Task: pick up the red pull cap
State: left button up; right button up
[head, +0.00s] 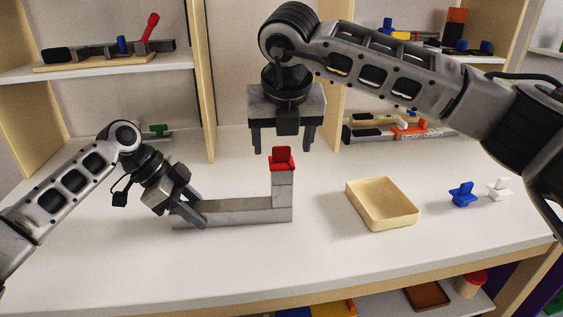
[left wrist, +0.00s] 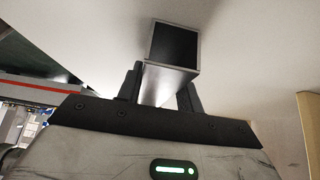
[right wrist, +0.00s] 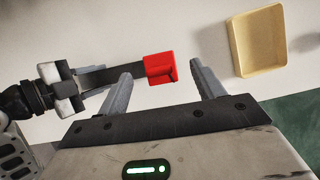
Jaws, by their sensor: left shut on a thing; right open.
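The red pull cap (head: 282,158) sits on top of the upright end of a grey L-shaped metal tube (head: 245,212) on the table. In the right wrist view the cap (right wrist: 159,69) shows between the fingers. My right gripper (head: 284,150) is open and empty, pointing down above and slightly behind the cap, its fingers apart from it. My left gripper (head: 187,216) is shut on the left end of the tube, low near the table. In the left wrist view the tube (left wrist: 165,84) lies between the fingers.
A shallow yellow tray (head: 382,223) stands empty to the right of the tube. A blue piece (head: 462,194) and a white piece (head: 499,188) stand further right. Shelves with tools rise behind the table. The table front is clear.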

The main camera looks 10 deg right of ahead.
aim_at(282, 146)
jog(key=shift+x, duration=1.4)
jog(key=c, duration=1.2)
jog(key=shift+o, duration=0.2)
jog(key=shift+r, duration=0.1)
notch_tip(282, 146, up, 10)
jog(key=shift+f, duration=0.1)
jog(key=shift+f, duration=1.3)
